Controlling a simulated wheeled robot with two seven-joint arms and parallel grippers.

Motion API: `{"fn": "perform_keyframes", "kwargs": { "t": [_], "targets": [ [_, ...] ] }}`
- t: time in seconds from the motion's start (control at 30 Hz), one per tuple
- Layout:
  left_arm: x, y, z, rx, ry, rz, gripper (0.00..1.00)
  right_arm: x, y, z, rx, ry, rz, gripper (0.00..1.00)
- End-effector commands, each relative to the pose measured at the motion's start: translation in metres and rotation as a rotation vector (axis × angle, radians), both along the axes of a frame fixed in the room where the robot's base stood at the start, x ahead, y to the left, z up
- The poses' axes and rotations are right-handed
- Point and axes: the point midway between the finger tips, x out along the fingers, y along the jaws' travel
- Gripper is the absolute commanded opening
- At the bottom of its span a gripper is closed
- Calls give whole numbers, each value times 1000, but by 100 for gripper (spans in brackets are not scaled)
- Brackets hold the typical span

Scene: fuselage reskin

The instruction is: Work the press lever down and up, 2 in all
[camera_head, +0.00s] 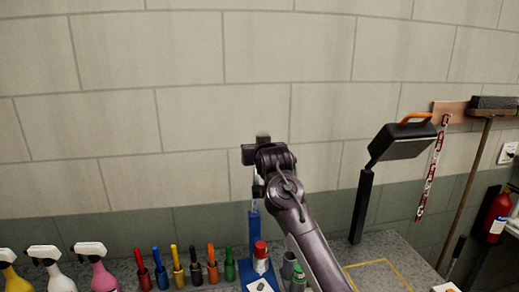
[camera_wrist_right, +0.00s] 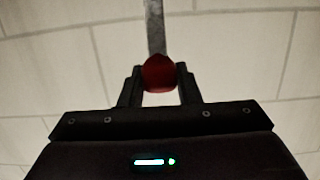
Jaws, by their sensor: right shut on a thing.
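The press shows in the head view as a blue upright post (camera_head: 254,236) behind the bench items, partly hidden by my right arm. In the right wrist view the lever is a grey bar (camera_wrist_right: 155,28) ending in a round red knob (camera_wrist_right: 159,73). My right gripper (camera_wrist_right: 160,82) is shut on this knob, with a black finger on each side. In the head view my right gripper (camera_head: 258,150) is raised above the blue post, against the wall; the knob is hidden there. My left gripper is not in view.
Spray bottles (camera_head: 95,268) and a row of coloured-handled tools (camera_head: 194,268) stand at left. A red-capped can (camera_head: 260,257) and a green bottle (camera_head: 298,278) are near my right arm. A lamp (camera_head: 402,142) on a black post and a yellow-outlined area (camera_head: 376,264) are at right.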

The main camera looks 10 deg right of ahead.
Motion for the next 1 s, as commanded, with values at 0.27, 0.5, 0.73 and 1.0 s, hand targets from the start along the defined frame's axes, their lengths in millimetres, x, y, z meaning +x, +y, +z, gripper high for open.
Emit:
{"fn": "perform_keyframes", "kwargs": {
  "t": [0.27, 0.5, 0.73, 1.0],
  "targets": [
    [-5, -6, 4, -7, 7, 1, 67, 4, 0, -8, -5, 51, 0, 0],
    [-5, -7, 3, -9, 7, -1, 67, 4, 0, -10, -5, 54, 0, 0],
    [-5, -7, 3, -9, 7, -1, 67, 4, 0, -8, -5, 50, 0, 51],
    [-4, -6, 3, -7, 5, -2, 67, 3, 0, -5, -4, 42, 0, 51]
  ]
}}
